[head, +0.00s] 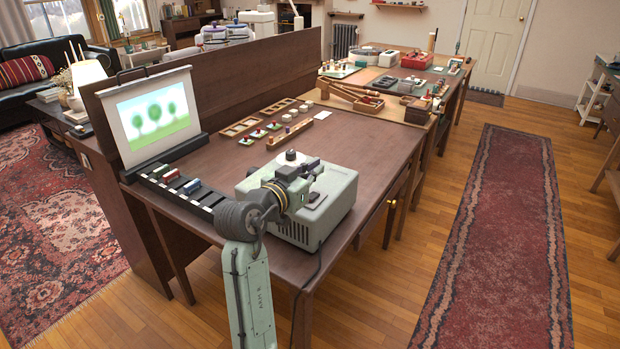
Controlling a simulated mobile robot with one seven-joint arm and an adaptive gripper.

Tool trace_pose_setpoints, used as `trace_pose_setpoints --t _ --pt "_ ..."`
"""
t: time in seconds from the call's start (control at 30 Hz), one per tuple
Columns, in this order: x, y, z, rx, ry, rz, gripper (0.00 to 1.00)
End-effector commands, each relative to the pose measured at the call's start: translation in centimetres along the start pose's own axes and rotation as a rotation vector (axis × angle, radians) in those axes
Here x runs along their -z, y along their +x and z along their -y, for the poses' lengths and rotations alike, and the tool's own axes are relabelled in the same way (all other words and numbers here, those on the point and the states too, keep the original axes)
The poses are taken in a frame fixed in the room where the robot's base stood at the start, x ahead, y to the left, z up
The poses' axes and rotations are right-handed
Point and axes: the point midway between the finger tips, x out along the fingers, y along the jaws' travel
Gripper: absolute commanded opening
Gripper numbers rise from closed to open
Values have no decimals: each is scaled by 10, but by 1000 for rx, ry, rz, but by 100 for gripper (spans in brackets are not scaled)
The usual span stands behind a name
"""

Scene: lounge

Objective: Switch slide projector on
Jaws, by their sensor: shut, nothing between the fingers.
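The slide projector (332,212) is a pale grey-green box with side vents, standing on the near part of the brown table. A dark round knob (291,155) shows just behind my wrist. The small screen (152,116) at the table's left end is lit with a picture of three green trees. My gripper (308,171) is shut and empty over the top of the projector. I cannot tell whether it touches the casing. My arm and wrist hide the projector's left and upper parts, and I cannot make out its switch.
A dark slotted rack (183,187) with small coloured blocks lies left of the projector. Wooden trays (241,127) with small pieces lie behind it. A tall wooden panel (230,75) runs along the table's back edge.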

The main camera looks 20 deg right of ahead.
Motion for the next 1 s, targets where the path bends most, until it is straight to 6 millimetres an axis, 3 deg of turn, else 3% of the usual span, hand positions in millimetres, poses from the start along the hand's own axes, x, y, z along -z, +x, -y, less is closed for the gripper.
trace_pose_setpoints --t 0.03,0.2,0.4,0.9,1.0 --pt "-4 -16 4 11 4 -6 0" --pt "8 -53 3 11 4 -5 0" --pt "17 -82 2 7 2 -3 0" --pt "20 -91 2 6 0 -1 0" --pt "27 -99 16 57 -1 -30 0"
